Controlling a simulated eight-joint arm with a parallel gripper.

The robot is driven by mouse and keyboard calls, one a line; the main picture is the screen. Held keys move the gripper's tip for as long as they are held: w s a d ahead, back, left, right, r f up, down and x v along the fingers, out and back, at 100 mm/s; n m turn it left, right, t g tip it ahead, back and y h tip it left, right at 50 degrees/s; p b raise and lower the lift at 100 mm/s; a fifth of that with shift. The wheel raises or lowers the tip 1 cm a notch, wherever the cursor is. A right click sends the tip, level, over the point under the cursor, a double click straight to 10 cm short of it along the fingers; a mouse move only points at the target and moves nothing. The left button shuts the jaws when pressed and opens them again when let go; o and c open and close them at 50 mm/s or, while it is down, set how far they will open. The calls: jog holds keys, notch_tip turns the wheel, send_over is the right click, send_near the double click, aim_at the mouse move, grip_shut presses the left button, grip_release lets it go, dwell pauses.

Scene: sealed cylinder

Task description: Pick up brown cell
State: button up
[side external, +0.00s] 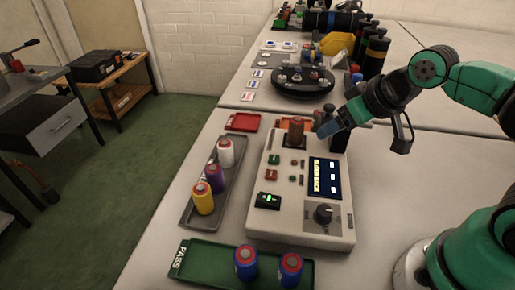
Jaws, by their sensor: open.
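The brown cell (297,129) stands upright in a dark holder at the far end of the white tester (258,222). My gripper (328,127) is just right of the brown cell, apart from it in the picture, with its blue fingertip pointing down and left. It is open, with nothing seen between its fingers. My gripper partly hides the far right corner of the tester and a dark upright object there.
A grey tray (189,219) left of the tester holds white, purple and yellow cells. A green PASS tray (211,263) in front holds two blue cells. A red tray (242,122) lies at the tester's far left. A black round stand (303,92) and bottles are farther back.

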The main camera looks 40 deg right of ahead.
jog(key=o, duration=0.3)
jog(key=shift+r, duration=0.15)
